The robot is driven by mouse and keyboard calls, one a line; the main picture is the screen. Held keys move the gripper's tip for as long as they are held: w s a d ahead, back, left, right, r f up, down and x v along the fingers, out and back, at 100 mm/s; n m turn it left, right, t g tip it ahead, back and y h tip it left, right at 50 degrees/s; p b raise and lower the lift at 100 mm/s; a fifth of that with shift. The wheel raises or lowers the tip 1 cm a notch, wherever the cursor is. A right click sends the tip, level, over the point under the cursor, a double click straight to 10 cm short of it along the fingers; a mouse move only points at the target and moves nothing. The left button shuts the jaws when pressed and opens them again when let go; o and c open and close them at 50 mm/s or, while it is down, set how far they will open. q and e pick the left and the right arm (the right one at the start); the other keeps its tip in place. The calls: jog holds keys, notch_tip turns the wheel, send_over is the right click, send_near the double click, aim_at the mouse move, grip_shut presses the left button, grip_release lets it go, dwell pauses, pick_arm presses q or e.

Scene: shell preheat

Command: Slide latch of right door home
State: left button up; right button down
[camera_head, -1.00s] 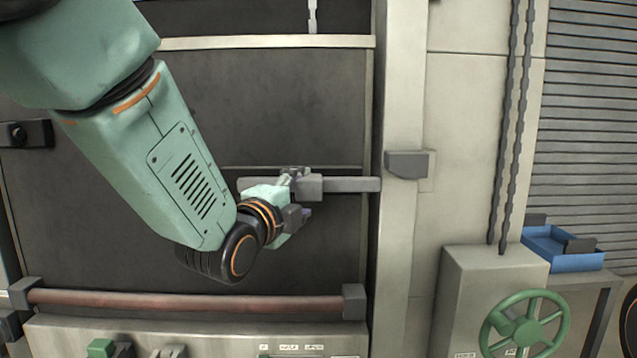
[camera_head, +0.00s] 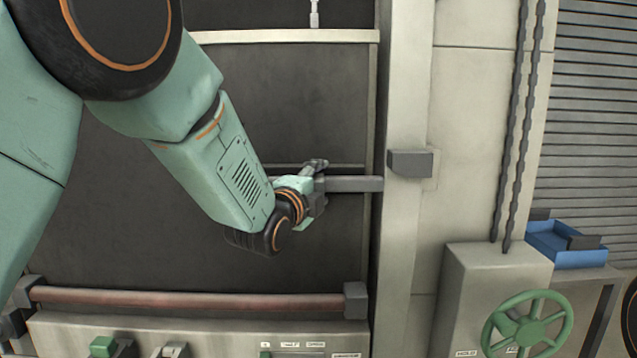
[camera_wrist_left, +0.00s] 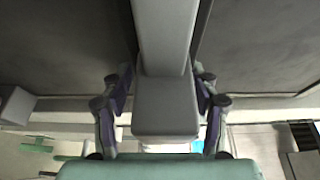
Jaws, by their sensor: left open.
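The latch is a grey bar (camera_head: 352,184) lying level across the dark door panel (camera_head: 320,110). Its right end stops at the door's edge, just left of and a little below the grey keeper block (camera_head: 410,163) on the pale post. My left gripper (camera_head: 318,183) is at the bar's left end and hides the block there. In the left wrist view the bar (camera_wrist_left: 165,28) runs down to a thicker grey block (camera_wrist_left: 165,105). The open fingers (camera_wrist_left: 163,100) stand on both sides of that block, with small gaps visible. My right gripper is not in view.
A reddish rail (camera_head: 190,301) crosses the door below my arm, above a panel with a green switch (camera_head: 102,346). At right are a green handwheel (camera_head: 527,323), hanging chains (camera_head: 514,130) and a blue tray (camera_head: 565,252). The post beside the door is pale (camera_head: 405,250).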

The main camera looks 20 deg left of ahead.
pick_arm(q)
jog(key=shift+s+r, duration=0.35)
jog(key=shift+s, duration=0.25)
jog(key=shift+c, duration=0.4)
jog(key=shift+d, duration=0.1)
jog(key=shift+c, duration=0.7)
jog(key=shift+w+f, duration=0.3)
jog(key=shift+w, duration=0.25)
jog(key=c, duration=0.4)
jog(key=shift+s+f, duration=0.1)
grip_shut()
